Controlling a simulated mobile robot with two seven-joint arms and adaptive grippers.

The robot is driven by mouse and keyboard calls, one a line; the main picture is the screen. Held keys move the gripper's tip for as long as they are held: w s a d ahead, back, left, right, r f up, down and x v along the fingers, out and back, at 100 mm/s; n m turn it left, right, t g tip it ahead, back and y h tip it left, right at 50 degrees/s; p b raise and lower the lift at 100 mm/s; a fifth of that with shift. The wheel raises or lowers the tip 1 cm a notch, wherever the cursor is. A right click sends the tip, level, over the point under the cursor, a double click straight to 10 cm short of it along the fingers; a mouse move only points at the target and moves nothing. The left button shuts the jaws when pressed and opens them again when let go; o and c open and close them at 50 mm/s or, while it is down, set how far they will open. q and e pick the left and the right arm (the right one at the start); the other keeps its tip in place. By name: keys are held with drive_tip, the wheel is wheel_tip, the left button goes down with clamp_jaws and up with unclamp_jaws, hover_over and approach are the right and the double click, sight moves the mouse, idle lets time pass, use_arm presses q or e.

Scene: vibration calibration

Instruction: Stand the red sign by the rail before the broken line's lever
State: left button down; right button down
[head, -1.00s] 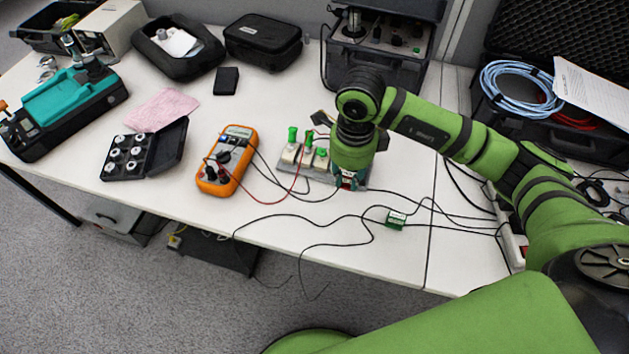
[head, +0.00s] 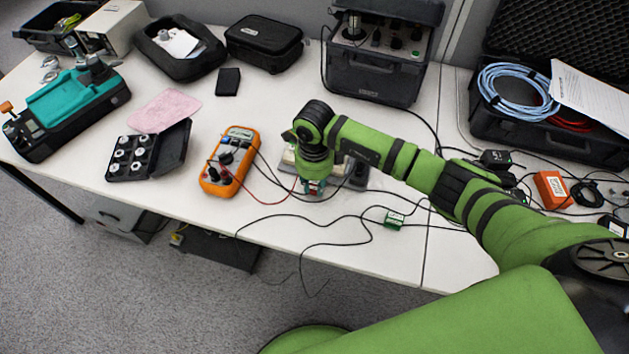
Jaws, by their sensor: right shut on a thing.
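My right gripper (head: 313,188) points down at the front edge of the switch rail (head: 345,178), in the middle of the table. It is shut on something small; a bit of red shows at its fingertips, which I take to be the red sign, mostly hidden. The rail's right end with a dark part (head: 360,173) shows to the right of the gripper, and a pale block (head: 288,158) shows on its left. My gripper and wrist hide the middle of the rail and its green levers. I cannot tell which line is broken. My left gripper is not in view.
An orange multimeter (head: 229,163) stands left of the rail, its red and black leads running to it. Loose black cables and a small green block (head: 394,219) lie in front and to the right. A black case of white knobs (head: 147,152) lies further left.

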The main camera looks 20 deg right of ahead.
sight(315, 184)
drive_tip(key=shift+f, duration=0.1)
drive_tip(key=c, duration=1.1)
unclamp_jaws()
drive_tip(key=shift+r, duration=0.25)
drive_tip(key=shift+w+r, duration=0.1)
drive_tip(key=shift+r, duration=0.25)
wheel_tip(315, 184, up, 11)
drive_tip(key=shift+r+b, duration=0.1)
drive_tip(key=shift+b, duration=0.6)
